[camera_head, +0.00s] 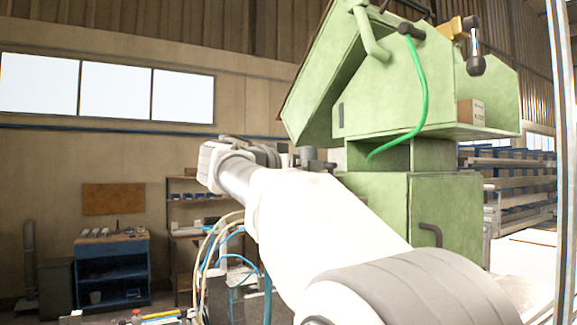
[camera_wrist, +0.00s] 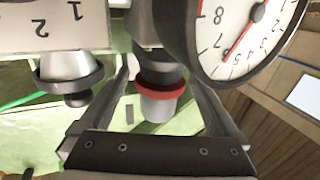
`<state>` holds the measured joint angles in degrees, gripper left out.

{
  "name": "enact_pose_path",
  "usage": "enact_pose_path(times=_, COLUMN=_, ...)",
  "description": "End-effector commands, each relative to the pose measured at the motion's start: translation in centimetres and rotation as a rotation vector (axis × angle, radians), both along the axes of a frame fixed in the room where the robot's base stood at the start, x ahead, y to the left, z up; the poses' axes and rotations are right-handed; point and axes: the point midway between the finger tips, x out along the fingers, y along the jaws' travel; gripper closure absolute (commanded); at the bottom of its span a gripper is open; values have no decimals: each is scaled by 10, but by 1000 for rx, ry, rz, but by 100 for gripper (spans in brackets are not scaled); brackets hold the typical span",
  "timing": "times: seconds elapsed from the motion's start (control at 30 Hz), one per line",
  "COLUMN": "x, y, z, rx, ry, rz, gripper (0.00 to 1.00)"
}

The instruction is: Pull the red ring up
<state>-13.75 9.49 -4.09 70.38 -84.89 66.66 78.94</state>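The red ring (camera_wrist: 174,90) shows in the wrist view. It sits around a fitting, between a dark collar above it in the picture and a pale grey cylindrical end (camera_wrist: 160,108) below it. My gripper (camera_wrist: 166,72) has its two fingers spread, one to the left and one to the right of the fitting. The right finger lies very close to the ring's right edge; I cannot tell whether they touch. There is a small gap on the left side. In the head view I cannot make out the ring, and my arm hides part of that area.
A round dial gauge (camera_wrist: 240,35) stands close by at the upper right of the wrist view. A metal nozzle with a dark collar (camera_wrist: 70,75) is at the left, under a numbered plate (camera_wrist: 50,22). In the head view, a green machine (camera_head: 440,205) stands behind my arm.

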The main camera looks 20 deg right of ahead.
Motion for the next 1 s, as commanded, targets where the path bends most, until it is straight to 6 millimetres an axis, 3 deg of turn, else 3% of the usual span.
enact_pose_path(times=0.07, x=0, y=0, z=0, rx=0, ry=0, rz=0, gripper=19)
enact_pose_path(times=0.5, x=0, y=0, z=0, rx=0, ry=0, rz=0, gripper=98)
enact_pose_path(times=1.0, x=0, y=0, z=5, rx=1, ry=-3, rz=0, gripper=100)
